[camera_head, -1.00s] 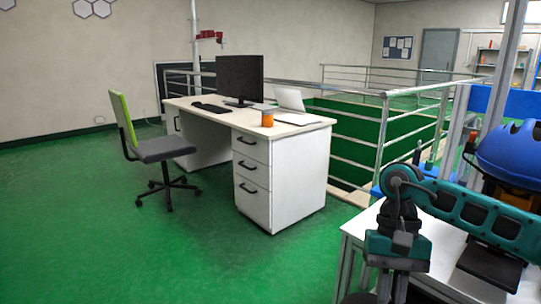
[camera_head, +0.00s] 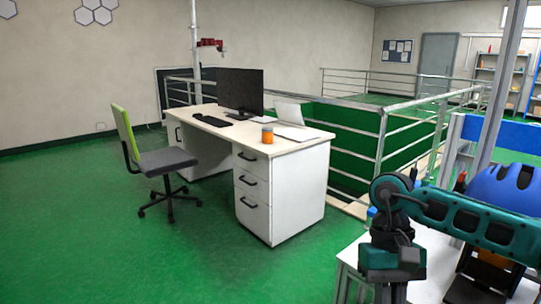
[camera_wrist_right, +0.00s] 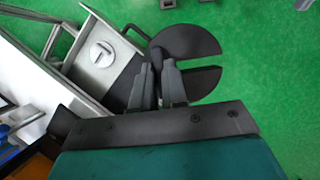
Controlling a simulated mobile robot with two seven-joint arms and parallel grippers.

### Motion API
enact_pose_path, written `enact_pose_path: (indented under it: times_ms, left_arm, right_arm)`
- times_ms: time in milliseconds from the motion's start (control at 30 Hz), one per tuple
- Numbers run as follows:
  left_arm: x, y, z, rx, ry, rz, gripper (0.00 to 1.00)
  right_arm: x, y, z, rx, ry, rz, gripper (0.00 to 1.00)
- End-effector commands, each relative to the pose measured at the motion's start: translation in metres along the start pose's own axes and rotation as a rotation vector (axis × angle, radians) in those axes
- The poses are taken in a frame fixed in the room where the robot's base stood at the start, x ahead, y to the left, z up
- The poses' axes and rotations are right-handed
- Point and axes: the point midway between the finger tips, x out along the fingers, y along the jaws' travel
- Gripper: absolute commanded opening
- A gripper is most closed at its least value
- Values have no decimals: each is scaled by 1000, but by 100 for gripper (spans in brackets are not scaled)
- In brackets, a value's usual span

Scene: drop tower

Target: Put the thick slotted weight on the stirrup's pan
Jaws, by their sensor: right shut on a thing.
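A dark, round slotted weight (camera_wrist_right: 186,45) shows in the right wrist view, its slot opening toward the right. My right gripper (camera_wrist_right: 160,72) is shut on it at the weight's near left edge and holds it over the green floor. Left of it is a grey metal piece (camera_wrist_right: 125,75) with raised edges, bearing a silver disc (camera_wrist_right: 103,54) with a T-shaped mark. I cannot tell whether this piece is the stirrup's pan. My left gripper is not in view.
A blue helmet (camera_head: 503,189) lies behind my right arm near a white table (camera_head: 434,284). A desk (camera_head: 288,189) with drawers, an office chair (camera_head: 167,161) and metal railings (camera_head: 382,140) stand farther off. The green floor at left is clear.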

Motion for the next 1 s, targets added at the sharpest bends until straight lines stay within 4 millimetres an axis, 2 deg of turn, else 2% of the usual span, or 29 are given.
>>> enact_pose_path:
  times_ms: [33, 167, 633, 767, 1000]
  left_arm:
    - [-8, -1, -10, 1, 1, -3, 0]
    - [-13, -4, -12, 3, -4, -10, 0]
    - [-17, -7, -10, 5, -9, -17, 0]
    - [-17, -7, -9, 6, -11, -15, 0]
    - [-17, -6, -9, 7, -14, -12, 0]
  right_arm:
    - [-15, -1, 6, -3, 3, -4, 0]
    - [-22, -1, 9, -3, 3, -4, 0]
    - [-23, -1, 11, -3, 3, -5, 0]
    - [-7, -1, 7, -1, -1, -6, 0]
    - [58, -2, -4, 4, -5, -8, 0]
